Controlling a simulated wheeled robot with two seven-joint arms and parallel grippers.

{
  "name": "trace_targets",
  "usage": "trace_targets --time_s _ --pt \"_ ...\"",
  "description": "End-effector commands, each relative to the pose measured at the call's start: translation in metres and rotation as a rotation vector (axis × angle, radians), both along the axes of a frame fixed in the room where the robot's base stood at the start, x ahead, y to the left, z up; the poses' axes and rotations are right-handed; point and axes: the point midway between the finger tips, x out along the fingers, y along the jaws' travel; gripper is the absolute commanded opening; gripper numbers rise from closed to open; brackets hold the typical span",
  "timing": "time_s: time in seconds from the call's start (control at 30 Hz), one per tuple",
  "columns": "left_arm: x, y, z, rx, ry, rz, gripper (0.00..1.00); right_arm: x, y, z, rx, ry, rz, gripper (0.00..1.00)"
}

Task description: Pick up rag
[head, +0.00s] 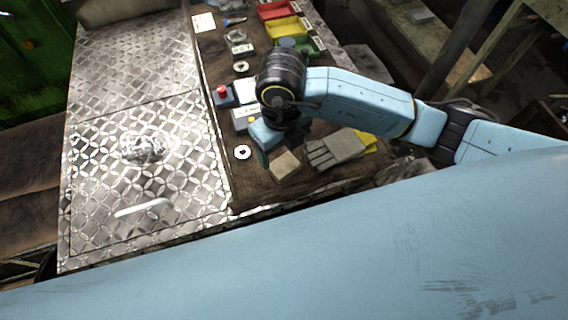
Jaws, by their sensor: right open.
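A small tan, square, cloth-like piece (285,166), which looks like the folded rag, lies on the brown mat near its front edge. My right gripper (270,148) points down right beside and above it, at its upper left. The jaws are open, with one finger near the piece's left side. The far finger is partly hidden by the wrist, so I cannot tell whether the fingers touch the piece. My left gripper is out of view.
Grey and yellow work gloves (338,149) lie right of the tan piece. A red-button box (222,95) and a white ring (242,152) are to the left. Coloured bins (284,27) stand at the back. The diamond-plate surface (100,190) holds a crumpled-looking patch and a pale handle.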

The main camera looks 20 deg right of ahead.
Motion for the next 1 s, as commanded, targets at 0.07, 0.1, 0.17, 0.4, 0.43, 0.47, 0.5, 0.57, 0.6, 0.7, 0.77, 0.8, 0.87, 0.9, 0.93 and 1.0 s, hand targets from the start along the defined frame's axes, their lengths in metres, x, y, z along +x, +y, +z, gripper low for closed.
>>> trace_targets --time_s 0.07,0.1,0.17,0.4,0.43,0.47,0.5,0.57,0.6,0.7,0.77,0.8,0.87,0.9,0.93,1.0 --pt "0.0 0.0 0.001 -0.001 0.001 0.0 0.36 -0.001 0.0 -0.004 0.0 0.002 0.0 0.73" --pt "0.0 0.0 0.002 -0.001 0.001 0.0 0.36 -0.001 -0.001 -0.007 0.0 0.003 -0.001 0.73" --pt "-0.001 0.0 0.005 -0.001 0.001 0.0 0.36 -0.003 -0.002 -0.015 -0.001 0.004 -0.001 0.73" --pt "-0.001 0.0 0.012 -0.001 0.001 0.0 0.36 -0.004 -0.003 -0.049 0.001 0.003 -0.001 0.73" --pt "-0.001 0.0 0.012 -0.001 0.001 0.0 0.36 -0.004 -0.003 -0.051 0.0 0.002 0.0 0.73" --pt "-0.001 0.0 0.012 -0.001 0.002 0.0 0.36 -0.004 -0.003 -0.053 0.0 0.001 0.0 0.73" --pt "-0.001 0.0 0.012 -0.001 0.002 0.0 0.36 -0.004 -0.003 -0.054 0.0 0.001 0.001 0.73" --pt "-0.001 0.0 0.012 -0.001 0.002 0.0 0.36 -0.004 -0.003 -0.055 0.0 0.0 0.001 0.73" --pt "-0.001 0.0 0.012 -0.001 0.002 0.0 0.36 -0.004 -0.003 -0.055 0.001 -0.001 0.001 0.73" --pt "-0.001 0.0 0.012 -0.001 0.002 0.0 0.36 -0.004 -0.003 -0.055 0.001 -0.001 0.001 0.73" --pt "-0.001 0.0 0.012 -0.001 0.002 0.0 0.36 -0.004 -0.003 -0.054 0.001 -0.001 0.001 0.66" --pt "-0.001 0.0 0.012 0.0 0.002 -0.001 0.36 -0.004 -0.003 -0.054 0.001 -0.001 0.001 0.61" --pt "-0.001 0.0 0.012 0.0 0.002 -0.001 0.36 -0.004 -0.003 -0.054 0.001 -0.001 0.001 0.53" --pt "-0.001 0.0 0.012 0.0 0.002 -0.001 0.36 -0.004 -0.003 -0.054 0.001 -0.001 0.001 0.48" --pt "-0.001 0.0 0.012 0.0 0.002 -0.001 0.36 -0.004 -0.003 -0.054 0.001 -0.001 0.001 0.44" --pt "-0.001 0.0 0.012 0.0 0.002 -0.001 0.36 -0.004 -0.003 -0.054 0.001 -0.001 0.001 0.39"
